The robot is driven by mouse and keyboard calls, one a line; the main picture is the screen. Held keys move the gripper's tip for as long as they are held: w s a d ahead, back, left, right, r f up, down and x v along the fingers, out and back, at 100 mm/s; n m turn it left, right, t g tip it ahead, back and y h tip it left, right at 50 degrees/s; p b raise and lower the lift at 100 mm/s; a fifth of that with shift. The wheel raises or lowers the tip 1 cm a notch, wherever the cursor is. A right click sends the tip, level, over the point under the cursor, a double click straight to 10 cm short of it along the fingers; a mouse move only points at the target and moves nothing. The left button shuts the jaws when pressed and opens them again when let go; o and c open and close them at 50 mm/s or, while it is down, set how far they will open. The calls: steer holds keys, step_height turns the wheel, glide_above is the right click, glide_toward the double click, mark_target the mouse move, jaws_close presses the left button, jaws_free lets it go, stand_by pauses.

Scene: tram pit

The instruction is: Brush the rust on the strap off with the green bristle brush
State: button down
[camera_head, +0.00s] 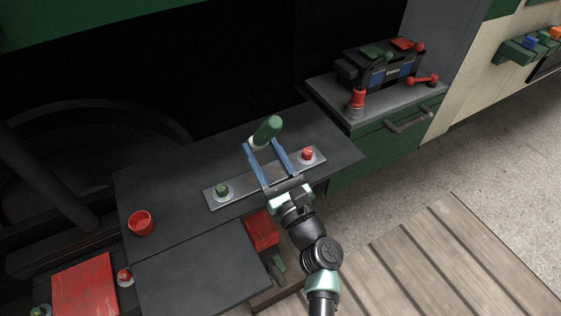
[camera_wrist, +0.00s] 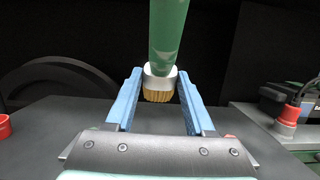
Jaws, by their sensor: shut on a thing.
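The green bristle brush (camera_head: 268,129) has a green handle, a pale collar and tan bristles. My gripper (camera_head: 262,147) is shut on it, with its two blue fingers at the collar. In the wrist view the brush (camera_wrist: 167,40) stands upright between the fingertips, bristles downward. The strap (camera_head: 242,184) is a grey metal bar on the dark bench, with a green nut (camera_head: 222,189) at its left end and a red nut (camera_head: 308,154) at its right. My gripper reaches over the strap's middle and hides part of it.
A red cup (camera_head: 141,223) stands on the bench's left. A red panel (camera_head: 85,284) lies at the lower left, and a red box (camera_head: 261,230) sits below the bench edge. A green cabinet (camera_head: 385,134) at the right carries a black tool case (camera_head: 378,71) and red tools.

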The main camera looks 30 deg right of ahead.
steer(key=shift+w+a+f, duration=0.2)
steer(key=shift+w+f, duration=0.05)
steer(key=shift+f, duration=0.05)
step_height(320, 180, down, 6)
steer(key=b, duration=0.5)
steer(key=shift+r+b, duration=0.1)
steer(key=shift+b, duration=0.25)
steer(key=c, duration=0.8)
jaws_free()
steer(key=shift+r, duration=0.15)
steer(key=shift+c, duration=0.2)
jaws_close()
